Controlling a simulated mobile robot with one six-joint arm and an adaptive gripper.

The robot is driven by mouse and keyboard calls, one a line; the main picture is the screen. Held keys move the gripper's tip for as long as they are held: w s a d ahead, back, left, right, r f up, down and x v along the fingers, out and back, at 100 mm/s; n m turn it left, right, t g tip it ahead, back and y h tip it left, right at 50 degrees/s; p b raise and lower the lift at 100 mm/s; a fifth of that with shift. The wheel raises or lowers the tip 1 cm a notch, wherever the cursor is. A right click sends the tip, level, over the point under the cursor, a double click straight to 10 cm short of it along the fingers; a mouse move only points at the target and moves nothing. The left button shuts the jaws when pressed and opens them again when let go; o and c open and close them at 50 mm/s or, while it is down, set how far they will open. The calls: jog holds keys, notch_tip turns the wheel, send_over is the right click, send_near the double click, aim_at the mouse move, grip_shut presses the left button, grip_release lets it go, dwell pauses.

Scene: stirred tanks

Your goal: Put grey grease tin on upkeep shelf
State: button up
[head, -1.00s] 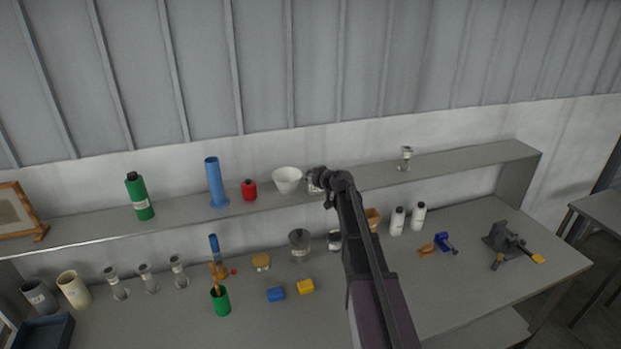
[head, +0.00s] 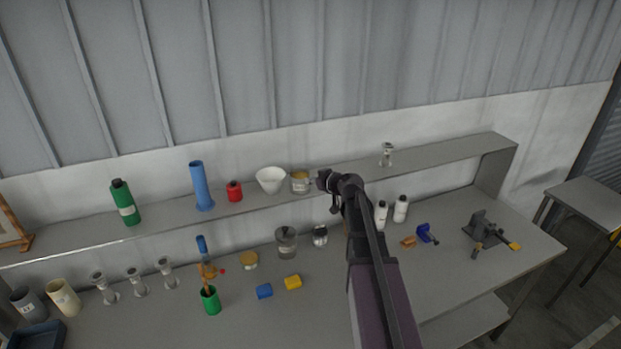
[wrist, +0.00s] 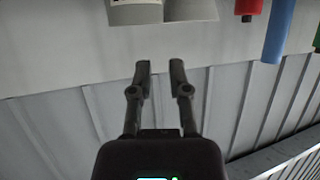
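A grey tin (head: 300,184) with a pale label and a yellowish top stands upright on the raised shelf (head: 440,160), just right of a white bowl (head: 270,180). My gripper (head: 324,182) is just right of the tin and apart from it in the head view. In the wrist view my gripper (wrist: 160,66) is open, with nothing between its fingers. The tin also shows in the wrist view (wrist: 133,12), cut off by the top edge, beyond the fingertips. The wrist picture shows the shelf things upside down.
A red bottle (head: 234,191), blue cylinder (head: 202,186) and green bottle (head: 124,203) stand left on the shelf; a small metal piece (head: 387,154) stands right. The shelf's right end is clear.

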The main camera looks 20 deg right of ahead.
dwell(0.6)
jog(key=s+a+f+g, duration=0.7)
jog(key=s+a+f, duration=0.1)
jog(key=s+a, duration=0.5)
jog(key=s+f+m+g+h, duration=0.1)
jog(key=s+m+g+h, duration=0.1)
jog(key=s, duration=0.5)
jog(key=s+a+f+m+g+h, duration=0.1)
jog(key=s+f+g+h, duration=0.1)
jog(key=s, duration=0.6)
jog(key=shift+s+a+f+m+g+h, duration=0.2)
jog(key=shift+s+f+m+g+h, duration=0.15)
jog(key=shift+g, duration=0.55)
jog(key=shift+w, duration=0.1)
notch_tip(320, 180, down, 21)
jog(key=b, duration=2.1)
jog(key=shift+r, duration=0.15)
jog(key=shift+a, duration=0.1)
